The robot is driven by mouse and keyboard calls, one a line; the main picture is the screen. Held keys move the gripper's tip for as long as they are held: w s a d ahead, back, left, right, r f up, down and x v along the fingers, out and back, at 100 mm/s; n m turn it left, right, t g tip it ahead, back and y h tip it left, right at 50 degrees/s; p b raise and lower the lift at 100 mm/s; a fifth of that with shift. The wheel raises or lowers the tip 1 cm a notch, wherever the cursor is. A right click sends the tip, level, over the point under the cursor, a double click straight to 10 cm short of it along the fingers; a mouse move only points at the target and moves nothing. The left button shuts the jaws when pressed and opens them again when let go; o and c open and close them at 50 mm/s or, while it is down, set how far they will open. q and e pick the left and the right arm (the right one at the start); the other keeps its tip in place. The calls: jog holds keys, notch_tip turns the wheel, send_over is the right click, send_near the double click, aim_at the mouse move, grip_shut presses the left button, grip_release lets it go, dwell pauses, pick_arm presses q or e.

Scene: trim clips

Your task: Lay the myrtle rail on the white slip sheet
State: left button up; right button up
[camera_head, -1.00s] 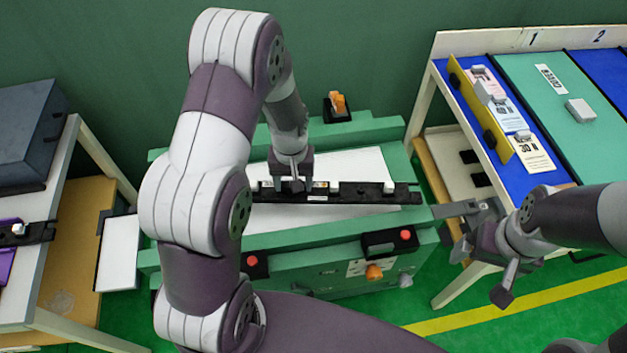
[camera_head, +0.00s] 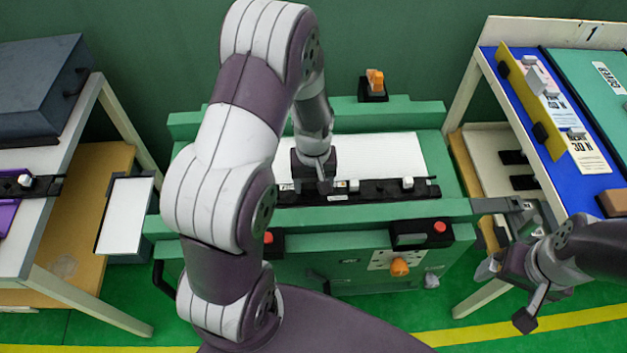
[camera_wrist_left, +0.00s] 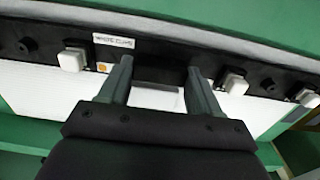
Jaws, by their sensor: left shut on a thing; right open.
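My left gripper (camera_head: 316,184) is shut on a long black rail (camera_head: 370,191) with small pale blocks along it. In the left wrist view the rail (camera_wrist_left: 155,68) runs across between the fingers (camera_wrist_left: 158,90), and a white label shows on it. I cannot read the name on it. The white slip sheet (camera_head: 385,155) lies on the green bench, mostly behind the rail in the head view. The rail lies along the sheet's front edge in that view; I cannot tell whether it touches the sheet. My right gripper (camera_head: 508,292) is open and empty, right of the bench.
A blue and green table (camera_head: 583,150) with a yellow-edged rack stands at the right. A table (camera_head: 62,150) at the left carries a dark box (camera_head: 40,85) and another black rail (camera_head: 45,187). Black boxes with red buttons (camera_head: 439,227) sit at the bench front.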

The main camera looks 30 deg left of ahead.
aim_at(312, 189)
pick_arm(q)
jog(key=shift+f+b, duration=0.35)
jog(key=shift+f, duration=0.15)
jog(key=o, duration=1.3)
jog(key=shift+o, duration=0.2)
notch_tip(312, 189, up, 13)
jog(key=p, duration=0.2)
jog(key=shift+f, duration=0.15)
jog(key=s+d+r+m+p, duration=0.2)
jog(key=s+r+m+p, duration=0.1)
jog(key=r+p, duration=0.3)
jog(key=s+d+r+m+t+p, duration=0.1)
jog(key=s+d+r+m+p, duration=0.1)
jog(key=s+r+p, duration=0.4)
jog(key=shift+d+r+m, duration=0.4)
jog(key=shift+r+m, duration=0.2)
jog(key=shift+m, duration=0.1)
